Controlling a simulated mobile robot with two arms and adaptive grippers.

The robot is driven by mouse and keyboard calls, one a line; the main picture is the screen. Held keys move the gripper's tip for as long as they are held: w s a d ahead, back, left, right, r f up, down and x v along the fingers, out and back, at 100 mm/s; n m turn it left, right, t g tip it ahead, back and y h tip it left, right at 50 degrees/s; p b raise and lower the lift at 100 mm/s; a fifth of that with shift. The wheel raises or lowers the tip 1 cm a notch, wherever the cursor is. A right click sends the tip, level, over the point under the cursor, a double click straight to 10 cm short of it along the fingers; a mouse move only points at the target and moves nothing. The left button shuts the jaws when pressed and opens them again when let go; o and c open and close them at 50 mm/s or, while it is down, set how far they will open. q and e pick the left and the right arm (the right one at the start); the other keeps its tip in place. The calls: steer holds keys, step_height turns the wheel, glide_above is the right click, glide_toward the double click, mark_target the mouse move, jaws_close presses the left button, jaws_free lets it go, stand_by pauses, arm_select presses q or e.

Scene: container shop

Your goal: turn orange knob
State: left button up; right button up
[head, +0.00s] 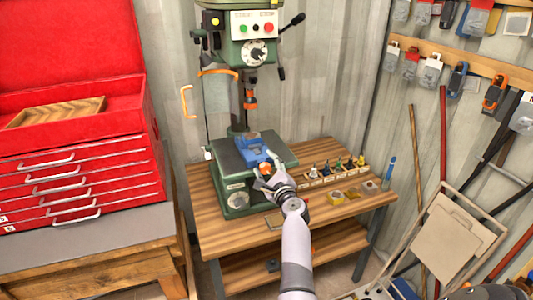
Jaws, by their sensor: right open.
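A green drill press (255,45) stands on a wooden workbench (215,210). A blue vise (253,150) sits on its green base. A small orange knob (265,169) shows at the vise's near end, partly covered by my right gripper. My right gripper (266,172) reaches up from the bottom and is open at the knob; I cannot tell whether it touches it. My left gripper is not in view.
A red tool chest (75,140) with an open lid stands at the left. A folded chair (450,240) leans at the right.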

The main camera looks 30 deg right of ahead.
step_height(320, 180, up, 8)
steer(key=shift+r, duration=0.15)
stand_by(0.6)
